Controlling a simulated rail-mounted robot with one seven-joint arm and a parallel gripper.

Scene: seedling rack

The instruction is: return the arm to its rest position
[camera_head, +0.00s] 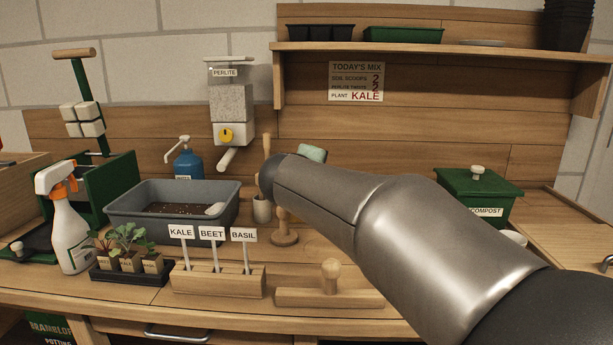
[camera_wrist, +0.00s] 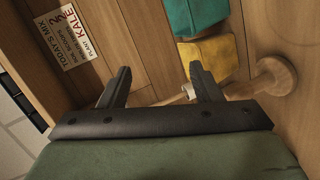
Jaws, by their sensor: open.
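My gripper (camera_wrist: 160,78) shows in the wrist view with its two black fingers apart and nothing between them. The wooden back panel lies behind the fingers. A teal piece (camera_wrist: 198,16) and a yellow piece (camera_wrist: 209,59) are close beyond the right finger, beside a round wooden part (camera_wrist: 274,76). In the head view my grey arm reaches from the lower right to the middle, above the bench, and my gripper's fingers are not visible there. A small pale green shape (camera_head: 313,153) shows just above the arm; I cannot tell what it is.
The grey soil tub (camera_head: 125,206), label block (camera_head: 218,281), seedling tray (camera_head: 128,277) and spray bottle (camera_head: 67,228) stand at left. A wooden tamper (camera_head: 330,297) lies below my arm. The green compost bin (camera_head: 478,195) is at right. A shelf (camera_head: 430,48) overhangs the back.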

